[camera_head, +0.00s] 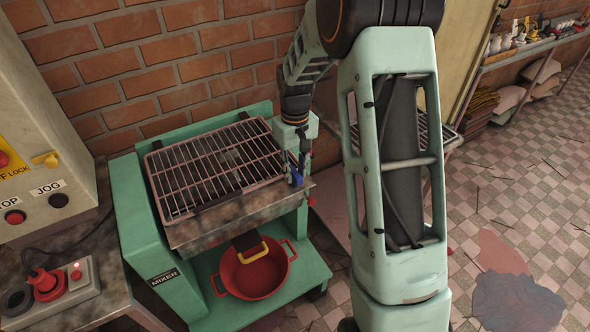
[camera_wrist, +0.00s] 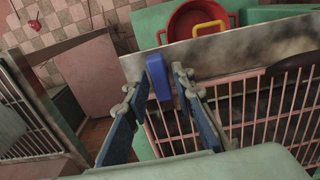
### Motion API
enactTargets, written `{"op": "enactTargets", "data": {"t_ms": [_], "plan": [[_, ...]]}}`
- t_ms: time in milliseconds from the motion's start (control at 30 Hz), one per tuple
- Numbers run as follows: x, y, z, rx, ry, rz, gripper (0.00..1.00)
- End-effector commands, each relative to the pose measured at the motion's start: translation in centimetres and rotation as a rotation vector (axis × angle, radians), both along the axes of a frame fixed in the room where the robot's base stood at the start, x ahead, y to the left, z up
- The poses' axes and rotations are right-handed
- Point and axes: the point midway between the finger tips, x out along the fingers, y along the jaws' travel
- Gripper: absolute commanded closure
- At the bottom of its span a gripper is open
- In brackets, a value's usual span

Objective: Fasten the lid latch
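The green mixer (camera_head: 132,215) has a barred metal lid (camera_head: 190,170) lying flat over its tub (camera_head: 235,215). A small blue latch (camera_head: 296,179) is at the tub's front right corner. In the wrist view the blue latch (camera_wrist: 158,76) stands against the tub's metal edge, beside the lid's bars (camera_wrist: 275,110). My gripper (camera_head: 298,165) is right at the latch. In the wrist view my gripper (camera_wrist: 154,84) is open, with one fingertip on either side of the latch. A gap seems to show on both sides, but contact is hard to judge. Whether the latch is engaged cannot be told.
A red pot (camera_head: 231,283) sits on the mixer's lower shelf, with a yellow handle (camera_head: 254,253) above it. A control box with buttons (camera_head: 58,200) and a red-knobbed switch (camera_head: 47,284) are at the left. A brick wall (camera_head: 130,70) is behind. Tiled floor (camera_head: 540,180) is open at right.

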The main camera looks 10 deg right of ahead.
Motion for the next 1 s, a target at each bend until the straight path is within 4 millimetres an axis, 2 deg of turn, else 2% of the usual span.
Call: {"op": "enactTargets", "data": {"t_ms": [300,433,567,800,1000], "plan": [[0.0,0.0,0.0,0.0,-0.001,-0.002,0.68],[0.1,0.0,0.9,0.0,-0.004,-0.002,0.68],[0.2,0.0,3.1,0.0,-0.007,-0.002,0.68],[0.1,0.0,8.2,0.001,-0.006,-0.001,0.68],[0.1,0.0,11.1,0.001,-0.002,-0.001,0.68]]}}
